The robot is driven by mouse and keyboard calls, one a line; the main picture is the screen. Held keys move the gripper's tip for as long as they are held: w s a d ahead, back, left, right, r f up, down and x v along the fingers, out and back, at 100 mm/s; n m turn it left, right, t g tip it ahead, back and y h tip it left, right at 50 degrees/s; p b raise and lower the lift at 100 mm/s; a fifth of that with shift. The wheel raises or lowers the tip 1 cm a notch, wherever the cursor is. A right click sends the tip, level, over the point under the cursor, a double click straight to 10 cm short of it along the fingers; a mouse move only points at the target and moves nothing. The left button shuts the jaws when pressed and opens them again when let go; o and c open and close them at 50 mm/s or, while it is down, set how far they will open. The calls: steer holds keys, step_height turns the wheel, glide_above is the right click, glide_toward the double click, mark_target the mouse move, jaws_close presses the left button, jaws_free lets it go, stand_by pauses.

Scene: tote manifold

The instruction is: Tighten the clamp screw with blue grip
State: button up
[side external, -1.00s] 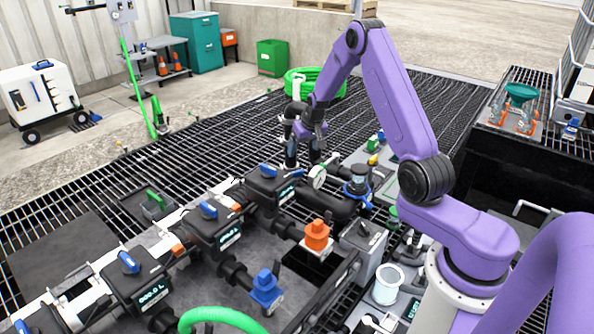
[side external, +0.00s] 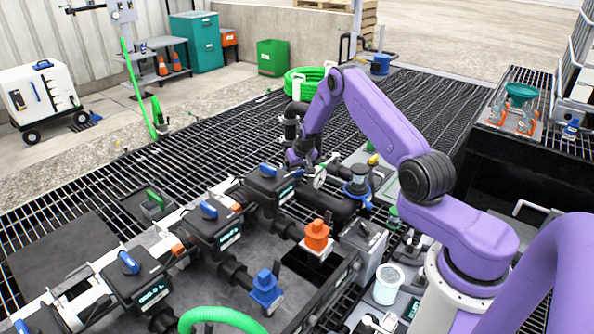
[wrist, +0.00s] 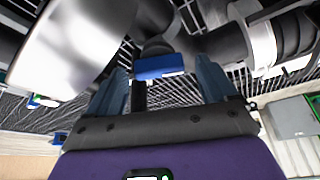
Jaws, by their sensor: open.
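The blue grip (wrist: 160,67) of the clamp screw shows in the wrist view as a short blue block between the two fingers. A dark stem lies below it in the picture. My gripper (wrist: 162,72) is open, with one finger on each side of the blue grip; I cannot tell whether either finger touches it. In the side external view my gripper (side external: 300,158) is low beside a black vertical pipe (side external: 293,122) at the far end of the manifold. The clamp screw cannot be made out there.
Large pipes, one a pale cylinder (wrist: 75,45), crowd close around my fingers in the wrist view. A round gauge (side external: 320,178) stands just right of my gripper. Black meter boxes with blue handles (side external: 208,209) line the manifold. Open grating lies behind.

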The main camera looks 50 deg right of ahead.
steer(key=shift+f, duration=0.15)
steer(key=shift+c, duration=0.3)
steer(key=c, duration=1)
steer(key=shift+w+a+m, duration=0.1)
steer(key=shift+m, duration=0.3)
steer(key=shift+m+g+h, duration=0.4)
steer(key=shift+m+h, duration=0.1)
steer(key=shift+m, duration=0.6)
steer(key=o, duration=1.1)
steer(key=shift+c, duration=0.2)
